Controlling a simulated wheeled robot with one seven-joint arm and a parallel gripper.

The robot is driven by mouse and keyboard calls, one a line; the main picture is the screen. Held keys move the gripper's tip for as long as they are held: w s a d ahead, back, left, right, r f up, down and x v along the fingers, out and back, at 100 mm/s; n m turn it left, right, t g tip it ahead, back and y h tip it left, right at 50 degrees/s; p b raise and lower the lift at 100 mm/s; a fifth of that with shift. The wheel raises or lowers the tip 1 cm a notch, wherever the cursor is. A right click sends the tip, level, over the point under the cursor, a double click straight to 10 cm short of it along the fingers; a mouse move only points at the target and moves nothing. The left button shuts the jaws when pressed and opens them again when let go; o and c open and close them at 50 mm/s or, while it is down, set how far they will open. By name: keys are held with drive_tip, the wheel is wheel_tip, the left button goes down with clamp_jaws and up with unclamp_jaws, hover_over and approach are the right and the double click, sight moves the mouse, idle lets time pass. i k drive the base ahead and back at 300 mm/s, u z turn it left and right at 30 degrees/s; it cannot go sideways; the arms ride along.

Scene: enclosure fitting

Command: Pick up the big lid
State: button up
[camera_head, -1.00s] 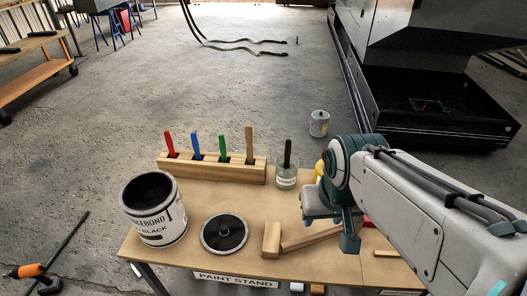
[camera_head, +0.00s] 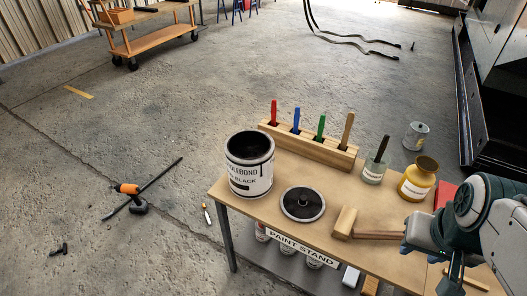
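The big lid (camera_head: 302,203) is a round black disc with a light rim and a small knob in its middle. It lies flat on the wooden paint stand (camera_head: 240,205), to the right of the open black paint can (camera_head: 250,165). My gripper (camera_head: 428,262) is at the right, over the right part of the stand, well apart from the lid. Its fingers look spread with nothing between them, though the arm partly hides them.
A wooden mallet (camera_head: 345,222) lies right of the lid, its handle reaching towards my gripper. Behind are a block (camera_head: 310,147) with several coloured handles, a glass jar (camera_head: 375,168) and a yellow jar (camera_head: 418,180). A grey can (camera_head: 416,136) stands beyond the stand.

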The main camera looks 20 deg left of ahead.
sight(304, 203)
drive_tip(key=z, duration=0.05)
drive_tip(key=k, duration=0.1)
drive_tip(key=u, duration=1.35)
drive_tip(key=i, duration=0.5)
drive_tip(key=z, duration=0.05)
